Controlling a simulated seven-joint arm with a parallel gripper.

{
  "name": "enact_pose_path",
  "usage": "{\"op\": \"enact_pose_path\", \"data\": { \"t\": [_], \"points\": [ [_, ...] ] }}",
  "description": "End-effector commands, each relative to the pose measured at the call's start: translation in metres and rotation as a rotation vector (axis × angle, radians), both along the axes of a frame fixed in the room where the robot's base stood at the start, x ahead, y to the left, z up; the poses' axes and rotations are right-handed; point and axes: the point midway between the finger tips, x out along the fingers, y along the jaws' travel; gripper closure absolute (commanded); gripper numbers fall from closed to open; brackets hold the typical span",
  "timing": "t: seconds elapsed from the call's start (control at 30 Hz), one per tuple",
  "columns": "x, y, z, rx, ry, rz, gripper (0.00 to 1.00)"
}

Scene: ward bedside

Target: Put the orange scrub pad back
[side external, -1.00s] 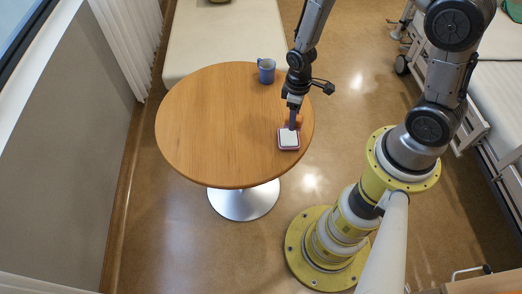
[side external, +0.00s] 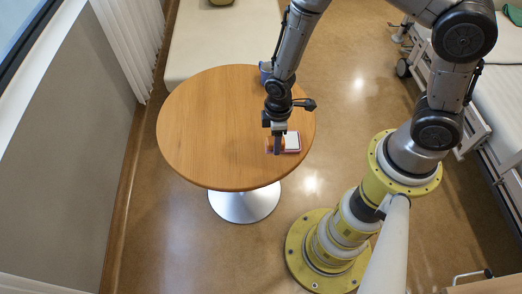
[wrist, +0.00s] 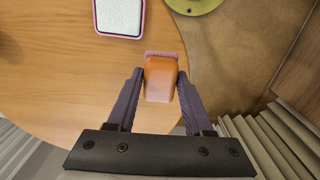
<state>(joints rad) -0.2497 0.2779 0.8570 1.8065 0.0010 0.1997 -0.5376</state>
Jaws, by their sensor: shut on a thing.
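The orange scrub pad (wrist: 160,80) is between my gripper's fingertips (wrist: 160,84) in the wrist view, gripped at its two sides. A pinkish edge shows at its far end. In the side view my gripper (side external: 277,149) points down over the right part of the round table, and only a bit of orange shows beside the fingers. A small square thing with a white top and a pink rim (side external: 292,142) lies just right of my gripper. It also shows at the top of the wrist view (wrist: 120,16), apart from the pad. I cannot tell whether the pad touches the table.
The round wooden table (side external: 215,130) is clear on its left and middle. A blue mug (side external: 265,70) stands at its far edge, partly hidden by my arm. A pale bench (side external: 205,45) is behind the table, and a bed (side external: 500,90) stands at the right.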

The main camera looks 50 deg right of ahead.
Motion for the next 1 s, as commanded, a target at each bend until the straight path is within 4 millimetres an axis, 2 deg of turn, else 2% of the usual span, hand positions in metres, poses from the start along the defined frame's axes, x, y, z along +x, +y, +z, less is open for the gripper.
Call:
{"op": "enact_pose_path", "data": {
  "t": [0.1,0.33,0.57,0.77,1.0],
  "points": [
    [0.014,0.004,-0.022,-0.001,0.004,-0.001,1.00],
    [0.037,0.009,-0.048,-0.001,0.002,-0.001,1.00],
    [0.047,0.012,-0.061,-0.001,0.002,-0.001,1.00],
    [0.046,0.011,-0.086,-0.001,0.002,-0.001,1.00],
    [0.046,0.012,-0.089,0.000,0.000,-0.001,1.00]
  ]
}}
